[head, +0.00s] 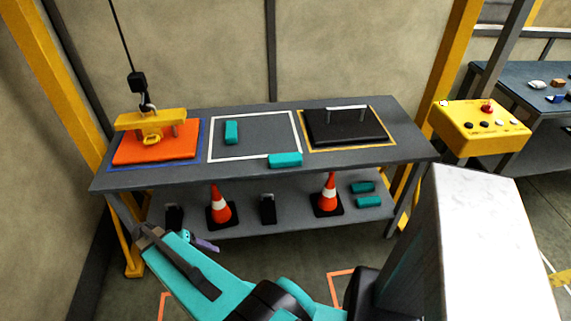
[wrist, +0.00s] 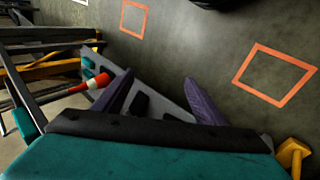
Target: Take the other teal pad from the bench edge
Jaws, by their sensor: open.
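One teal pad (head: 285,160) lies at the front edge of the bench top (head: 200,179), across the white outline's front line. Another teal pad (head: 231,132) lies inside the white outline, towards its left. My gripper (head: 200,243) is low in front of the bench, left of and below the edge pad, and apart from it. In the wrist view its two purple fingers (wrist: 159,78) are spread with nothing between them. Small teal pieces show at the left of the wrist view; I cannot tell which pads they are.
An orange block (head: 155,153) under a yellow hoist fixture (head: 150,119) stands on the bench's left. A black block (head: 345,127) with a handle is on the right. The lower shelf holds orange cones (head: 219,205) and two teal pads (head: 362,187). A yellow control box (head: 480,128) stands right.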

